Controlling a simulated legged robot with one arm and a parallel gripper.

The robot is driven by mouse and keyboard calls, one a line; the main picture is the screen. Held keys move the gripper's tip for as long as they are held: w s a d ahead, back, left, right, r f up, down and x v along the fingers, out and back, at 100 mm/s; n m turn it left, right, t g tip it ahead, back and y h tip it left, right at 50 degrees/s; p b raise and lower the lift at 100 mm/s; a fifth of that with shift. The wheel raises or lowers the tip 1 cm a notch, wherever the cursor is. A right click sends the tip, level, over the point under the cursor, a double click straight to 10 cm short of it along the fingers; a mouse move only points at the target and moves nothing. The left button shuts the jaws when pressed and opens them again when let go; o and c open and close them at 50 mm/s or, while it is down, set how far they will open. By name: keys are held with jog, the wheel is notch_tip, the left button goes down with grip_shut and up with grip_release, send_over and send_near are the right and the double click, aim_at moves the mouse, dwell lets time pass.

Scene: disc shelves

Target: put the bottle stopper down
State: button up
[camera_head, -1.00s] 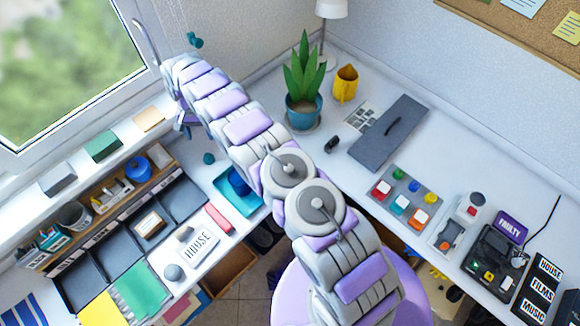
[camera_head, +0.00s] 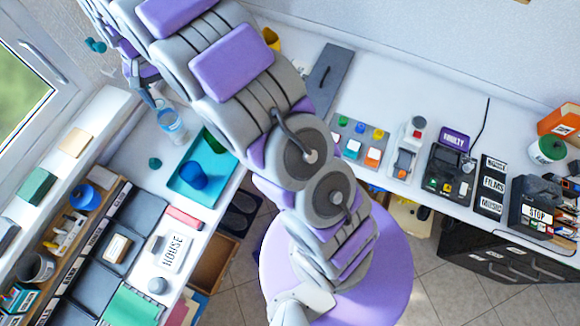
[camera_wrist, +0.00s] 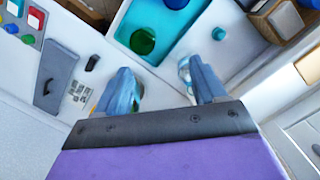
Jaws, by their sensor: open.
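A small teal stopper (camera_head: 155,163) stands on the white table left of the teal tray. In the wrist view the teal stopper (camera_wrist: 219,33) is beyond the right finger, apart from it. My gripper (camera_wrist: 161,66) is open, with nothing visible between its blue-grey fingers. A clear bottle (camera_head: 172,127) with a blue label stands on the table close to my gripper. In the wrist view the bottle is mostly hidden behind the right finger. My arm hides part of the table in the head view.
The teal tray (camera_head: 213,196) holds a blue ball (camera_head: 193,175) and a green item (camera_head: 213,140). An organiser with dark compartments (camera_head: 97,218) lies at the left. The window sill (camera_head: 110,108) runs along the left. Bare table shows around the stopper.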

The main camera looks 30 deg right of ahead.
jog(key=s+d+r, duration=0.5)
jog(key=s, duration=0.4)
jog(key=s+d+r, duration=0.4)
jog(key=s+d, duration=0.1)
jog(key=s, duration=0.4)
jog(key=s+d, duration=0.2)
jog(key=s, duration=0.8)
jog(key=s+d+f+n, duration=0.1)
jog(key=s+d, duration=0.2)
jog(key=s, duration=0.7)
jog(key=shift+s+n, duration=0.25)
jog(key=shift+n, duration=0.05)
